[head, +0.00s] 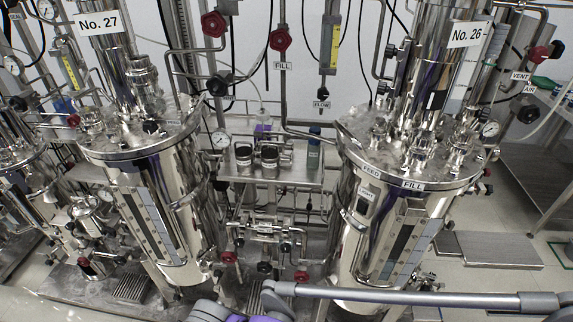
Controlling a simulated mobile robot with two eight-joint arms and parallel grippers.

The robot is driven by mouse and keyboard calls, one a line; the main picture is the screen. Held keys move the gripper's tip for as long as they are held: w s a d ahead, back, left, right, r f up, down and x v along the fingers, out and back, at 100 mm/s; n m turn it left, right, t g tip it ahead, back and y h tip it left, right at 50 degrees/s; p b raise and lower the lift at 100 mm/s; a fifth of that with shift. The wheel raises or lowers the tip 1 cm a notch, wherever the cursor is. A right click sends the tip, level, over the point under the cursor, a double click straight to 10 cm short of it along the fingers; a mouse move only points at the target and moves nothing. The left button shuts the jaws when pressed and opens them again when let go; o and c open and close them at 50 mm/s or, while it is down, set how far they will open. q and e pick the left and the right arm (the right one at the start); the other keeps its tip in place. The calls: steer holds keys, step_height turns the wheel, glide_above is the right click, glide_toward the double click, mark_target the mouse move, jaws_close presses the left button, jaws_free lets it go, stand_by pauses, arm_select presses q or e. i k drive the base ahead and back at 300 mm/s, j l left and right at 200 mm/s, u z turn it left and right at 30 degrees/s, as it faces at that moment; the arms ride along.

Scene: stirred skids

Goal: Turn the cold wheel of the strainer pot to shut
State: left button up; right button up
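I cannot make out a label reading cold, so I cannot tell which wheel is the cold one. Small red wheels (301,276) and dark wheels sit low on the pipework between the two big steel vessels. Another red wheel (228,257) is just left of them. A small steel pot (92,213) with fittings stands low at the left, with a red wheel (84,262) below it; I cannot tell whether it is the strainer pot. Grey links of my own arms cross the bottom edge. Neither gripper's fingers show.
Vessel No. 27 (150,190) stands left and vessel No. 26 (372,215) right. A steel shelf (300,178) with dark-topped jars is between them. Higher red wheels (280,40) hang on the wall pipes, one labelled FILL. Free floor (470,275) shows at the right.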

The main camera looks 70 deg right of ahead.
mark_target(106, 230)
steer(key=l+z, duration=0.1)
steer(key=z, duration=1.6)
steer(key=i+l+z, duration=0.25)
steer(key=i+z, duration=0.15)
